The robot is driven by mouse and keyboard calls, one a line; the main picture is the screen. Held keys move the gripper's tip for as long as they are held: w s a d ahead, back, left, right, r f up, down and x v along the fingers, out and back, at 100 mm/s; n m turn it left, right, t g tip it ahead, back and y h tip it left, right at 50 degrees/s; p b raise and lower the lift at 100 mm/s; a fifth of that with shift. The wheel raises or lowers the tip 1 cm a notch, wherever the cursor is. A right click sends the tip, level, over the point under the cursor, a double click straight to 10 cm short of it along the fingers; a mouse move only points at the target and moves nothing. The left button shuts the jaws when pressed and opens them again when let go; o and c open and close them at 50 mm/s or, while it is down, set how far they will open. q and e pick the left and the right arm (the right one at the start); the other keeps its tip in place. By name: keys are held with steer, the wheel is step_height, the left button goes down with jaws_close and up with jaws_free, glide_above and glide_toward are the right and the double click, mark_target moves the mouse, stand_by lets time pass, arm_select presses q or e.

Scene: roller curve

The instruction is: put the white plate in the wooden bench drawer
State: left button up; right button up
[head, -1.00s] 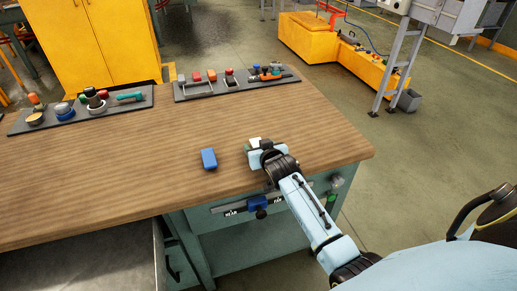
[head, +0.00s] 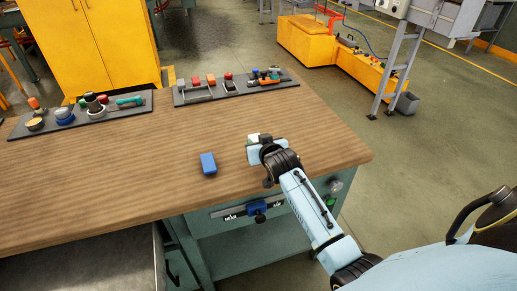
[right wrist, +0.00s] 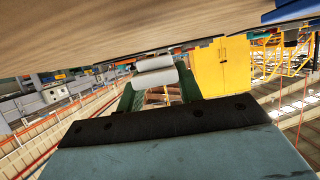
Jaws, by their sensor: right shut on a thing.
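My right gripper (head: 253,143) is over the near right part of the wooden bench (head: 130,190), close to its front edge. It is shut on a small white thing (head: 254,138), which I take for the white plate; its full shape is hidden. In the right wrist view the white thing (right wrist: 155,78) sits between the two dark green fingers. Below the bench top at the lower left is a grey, drawer-like box (head: 95,262) that looks pulled out; its inside is hard to make out. My left gripper is not in view.
A blue block (head: 208,163) lies on the bench just left of my right gripper. Two dark trays with tools, a left one (head: 85,118) and a right one (head: 235,91), lie along the back. A rail with a blue clamp (head: 257,207) is on the bench front. The middle of the top is clear.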

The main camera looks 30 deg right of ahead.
step_height(320, 180, up, 6)
steer(key=shift+r+p, duration=0.15)
steer(key=shift+p, duration=0.25)
steer(key=s+a+r+n+y, duration=0.1)
steer(key=s+a+r, duration=0.2)
steer(key=s+a, duration=0.4)
steer(key=s+a+r+n+y, duration=0.1)
steer(key=s+a+r+y, duration=0.1)
steer(key=s+a, duration=0.5)
steer(key=shift+s+a+r+n+t, duration=0.15)
steer(key=shift+s+r+n+t, duration=0.15)
steer(key=shift+r, duration=0.4)
steer(key=w+d+f+m+h, duration=0.1)
steer(key=w+d+f, duration=0.1)
steer(key=w+d, duration=0.2)
steer(key=w+d+f+m+h, duration=0.1)
steer(key=w+d+f, duration=0.1)
steer(key=w+d, duration=0.3)
steer(key=w+d+f+h, duration=0.1)
steer(key=w+d+f, duration=0.1)
steer(key=w+d, duration=0.3)
steer(key=shift+w+d+f+m, duration=0.2)
steer(key=shift+w+m, duration=0.15)
steer(key=shift+m, duration=0.05)
steer(key=shift+f+b, duration=0.55)
steer(key=shift+f, duration=4.25)
